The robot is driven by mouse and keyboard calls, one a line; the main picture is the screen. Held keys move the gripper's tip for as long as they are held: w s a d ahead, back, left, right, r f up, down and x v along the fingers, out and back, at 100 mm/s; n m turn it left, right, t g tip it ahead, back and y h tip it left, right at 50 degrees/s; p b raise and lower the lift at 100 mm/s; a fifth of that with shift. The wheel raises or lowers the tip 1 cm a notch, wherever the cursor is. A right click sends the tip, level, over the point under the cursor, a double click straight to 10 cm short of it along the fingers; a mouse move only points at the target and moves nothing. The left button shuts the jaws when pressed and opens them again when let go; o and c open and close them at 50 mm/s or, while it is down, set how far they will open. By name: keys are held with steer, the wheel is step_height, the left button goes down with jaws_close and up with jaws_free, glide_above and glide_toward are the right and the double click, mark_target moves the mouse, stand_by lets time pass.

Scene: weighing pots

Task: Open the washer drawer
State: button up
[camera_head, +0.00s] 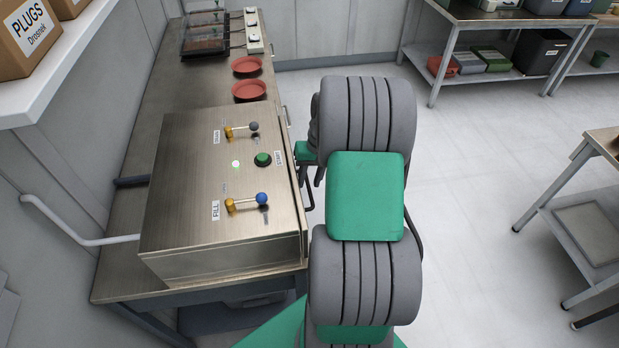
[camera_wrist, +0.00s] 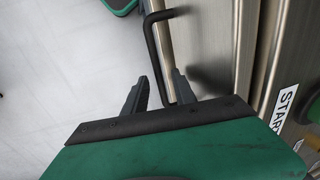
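The washer (camera_head: 185,215) is a brushed steel box on the bench at left, with levers and a green start button on top. Its drawer front (camera_wrist: 218,45) faces right in the head view, with a narrow seam between it and the body. A dark bar handle (camera_wrist: 156,50) stands out from that front; part of it also shows in the head view (camera_head: 309,196). My gripper (camera_wrist: 160,82) is at the handle, its two dark fingers apart, one on each side of the bar. Gaps seem to remain beside the bar. My arm hides most of the gripper in the head view.
The steel bench (camera_head: 125,240) carries the washer, two red saucers (camera_head: 248,90) and dark trays (camera_head: 205,35) further back. A white pipe (camera_head: 85,236) runs to the washer's left. Open floor (camera_head: 470,190) lies right of my arm, with a shelf table (camera_head: 590,210) beyond.

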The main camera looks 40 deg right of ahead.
jaws_close()
stand_by(1.4)
